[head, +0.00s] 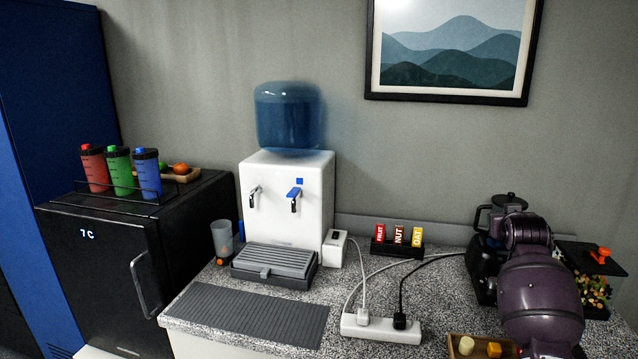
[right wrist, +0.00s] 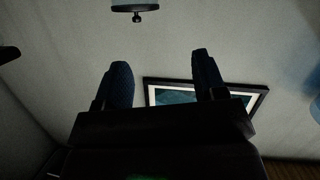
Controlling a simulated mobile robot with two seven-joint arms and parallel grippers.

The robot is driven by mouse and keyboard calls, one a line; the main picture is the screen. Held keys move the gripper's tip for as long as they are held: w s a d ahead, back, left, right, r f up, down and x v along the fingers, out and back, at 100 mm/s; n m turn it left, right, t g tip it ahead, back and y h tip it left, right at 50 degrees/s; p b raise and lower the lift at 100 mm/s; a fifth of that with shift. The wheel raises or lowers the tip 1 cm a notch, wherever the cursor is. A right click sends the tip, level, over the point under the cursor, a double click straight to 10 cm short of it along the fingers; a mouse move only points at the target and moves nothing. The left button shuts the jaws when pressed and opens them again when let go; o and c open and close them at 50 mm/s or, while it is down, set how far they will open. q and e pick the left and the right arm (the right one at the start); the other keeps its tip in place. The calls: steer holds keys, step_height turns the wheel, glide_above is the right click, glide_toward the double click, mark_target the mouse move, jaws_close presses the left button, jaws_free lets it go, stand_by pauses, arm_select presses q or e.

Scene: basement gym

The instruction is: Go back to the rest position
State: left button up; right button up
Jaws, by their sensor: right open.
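My right arm comes in at the lower right of the head view, a purple-grey arm folded upward in front of the counter's right end. Its gripper does not show clearly there. In the right wrist view my right gripper (right wrist: 163,80) has its two dark blue fingers spread apart. Nothing is between them; the wall and a framed picture (right wrist: 185,95) show behind. My left gripper is not in view.
A counter (head: 190,300) holds a water dispenser (head: 285,200), a drip tray (head: 275,265), a cup (head: 222,240), a power strip (head: 382,328) with cables, snack bars (head: 398,236) and a blender (head: 486,262) beside my arm. A black fridge (head: 100,265) with several bottles stands left.

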steer(key=s+a+f+n+t+y, duration=0.1)
steer(key=s+a+f+n+y, duration=0.1)
steer(key=s+a+f, duration=0.8)
steer(key=s+a+f+n+t+y, duration=0.25)
steer(key=s+a+f, duration=0.25)
steer(key=s+f, duration=0.5)
steer(key=s+a+f+g, duration=0.1)
steer(key=s+f, duration=0.3)
steer(key=s, duration=0.4)
steer(key=s+a+f+g, duration=0.1)
steer(key=s+f+g, duration=0.1)
steer(key=s+f, duration=0.3)
steer(key=s+f+m+g, duration=0.1)
steer(key=s+f, duration=0.3)
steer(key=s, duration=0.7)
steer(key=shift+s+a+f+g+y, duration=0.25)
steer(key=shift+a+f+g+y, duration=0.15)
steer(key=shift+g, duration=0.25)
